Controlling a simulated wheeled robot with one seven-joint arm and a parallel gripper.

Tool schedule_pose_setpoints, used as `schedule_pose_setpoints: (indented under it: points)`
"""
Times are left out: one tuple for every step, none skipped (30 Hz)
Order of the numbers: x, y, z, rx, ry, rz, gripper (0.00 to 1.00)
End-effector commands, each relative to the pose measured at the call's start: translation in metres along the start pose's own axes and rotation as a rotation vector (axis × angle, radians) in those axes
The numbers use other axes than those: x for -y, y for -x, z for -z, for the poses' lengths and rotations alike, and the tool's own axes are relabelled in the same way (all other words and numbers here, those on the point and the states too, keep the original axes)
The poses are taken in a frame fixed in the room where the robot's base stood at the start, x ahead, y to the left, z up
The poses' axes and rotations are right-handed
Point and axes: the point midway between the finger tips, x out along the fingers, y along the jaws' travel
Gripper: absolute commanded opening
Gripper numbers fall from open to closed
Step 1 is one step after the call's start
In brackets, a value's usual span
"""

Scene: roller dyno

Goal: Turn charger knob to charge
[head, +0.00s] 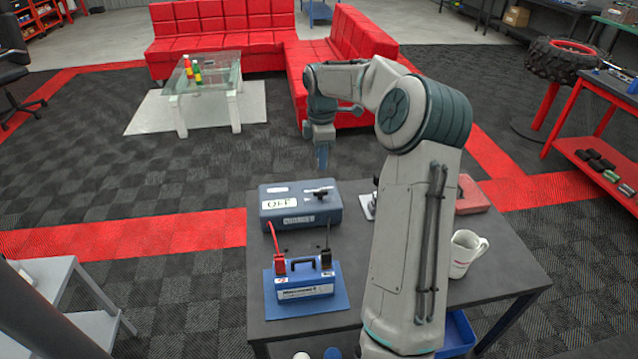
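The charger (300,210) is a grey-blue box near the back left of the dark table. Its front label reads OFF. A small dark and light part on its top right looks like the knob (319,192); its exact setting is too small to tell. My gripper (322,158) points down, and in the picture it is just above the charger's far right edge, apart from the knob. Its fingers show edge-on as one narrow shape, so their opening cannot be told. A blue battery (303,283) stands in front of the charger, with a red clamp (279,262) and a dark clamp (326,258) on it.
The table (480,270) also holds a white mug (466,254) and a red case (474,196) at the right. A small light object (367,206) is partly hidden behind my arm. A red sofa and a glass table (203,78) stand farther back.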

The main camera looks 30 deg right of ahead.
Motion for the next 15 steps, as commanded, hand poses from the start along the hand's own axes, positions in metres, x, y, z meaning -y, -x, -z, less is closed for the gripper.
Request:
schedule_pose_setpoints:
  points:
    - [0.001,-0.012,-0.001,-0.001,0.0,0.007,0.35]
    - [0.001,-0.018,-0.001,-0.001,0.0,0.005,0.35]
    - [0.001,-0.027,-0.001,-0.001,0.001,0.006,0.35]
    - [0.001,-0.034,0.0,-0.002,0.0,0.006,0.35]
    - [0.001,-0.04,-0.001,-0.002,0.0,0.006,0.35]
    - [0.001,-0.049,-0.001,-0.002,0.0,0.005,0.35]
    - [0.001,-0.055,0.0,-0.002,0.001,0.006,0.35]
    - [0.001,-0.061,0.0,-0.003,0.001,0.005,0.35]
    - [0.001,-0.069,0.0,-0.002,0.001,0.005,0.35]
    - [0.001,-0.074,0.0,-0.002,0.001,0.005,0.35]
    - [0.001,-0.08,0.0,-0.003,0.001,0.005,0.35]
    - [0.001,-0.086,0.0,-0.002,0.002,0.004,0.35]
    - [0.001,-0.09,0.0,-0.002,0.002,0.003,0.35]
    - [0.0,-0.094,0.0,-0.003,0.001,0.003,0.35]
    - [0.001,-0.098,0.0,-0.003,0.001,0.003,0.35]
